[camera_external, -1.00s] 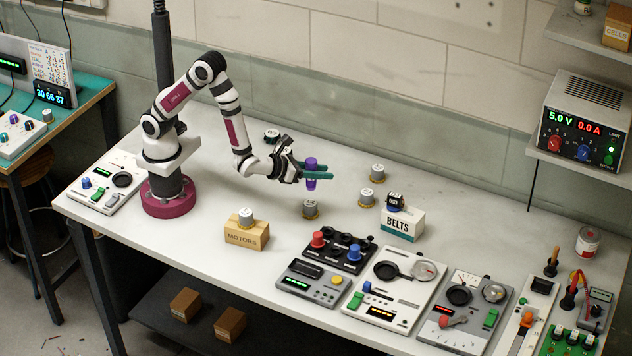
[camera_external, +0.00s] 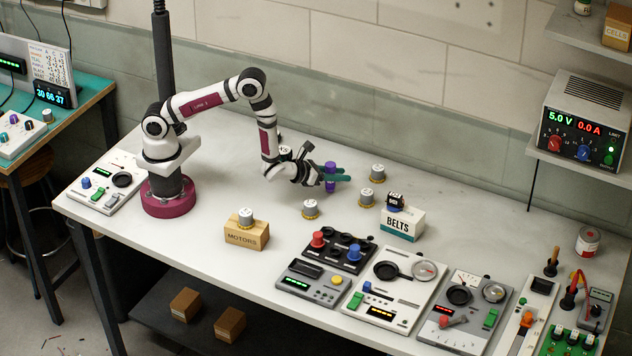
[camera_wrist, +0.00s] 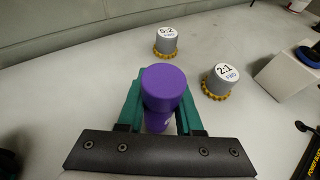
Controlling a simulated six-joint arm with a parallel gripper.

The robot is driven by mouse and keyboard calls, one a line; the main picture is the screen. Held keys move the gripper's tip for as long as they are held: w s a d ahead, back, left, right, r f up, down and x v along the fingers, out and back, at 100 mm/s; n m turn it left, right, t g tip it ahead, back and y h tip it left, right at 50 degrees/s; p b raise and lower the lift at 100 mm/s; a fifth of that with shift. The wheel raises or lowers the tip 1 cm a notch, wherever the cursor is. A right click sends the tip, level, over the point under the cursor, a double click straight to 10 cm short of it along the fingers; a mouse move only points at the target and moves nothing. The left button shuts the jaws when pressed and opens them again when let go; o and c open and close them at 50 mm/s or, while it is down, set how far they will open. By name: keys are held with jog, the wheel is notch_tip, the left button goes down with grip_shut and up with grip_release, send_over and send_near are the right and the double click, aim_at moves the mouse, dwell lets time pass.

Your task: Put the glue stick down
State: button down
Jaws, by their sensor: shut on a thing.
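The glue stick (camera_external: 330,176) is a purple upright cylinder. My gripper (camera_external: 335,177), with green fingers, is shut on it above the white bench, left of two grey capped cylinders. In the wrist view the glue stick (camera_wrist: 164,88) stands between the two green fingers of my gripper (camera_wrist: 160,105). Its lower end is partly hidden by the gripper, and I cannot tell whether it touches the bench.
Grey motors with yellow bases stand near: one at the back (camera_external: 377,172), one just in front of it (camera_external: 366,197) and one to the left (camera_external: 310,208). A BELTS box (camera_external: 402,224) and a MOTORS box (camera_external: 246,236) stand nearer the front. Bare bench lies between them.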

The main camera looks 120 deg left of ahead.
jog(key=shift+f, duration=0.15)
jog(key=c, duration=0.6)
grip_release()
jog(key=shift+o, duration=0.2)
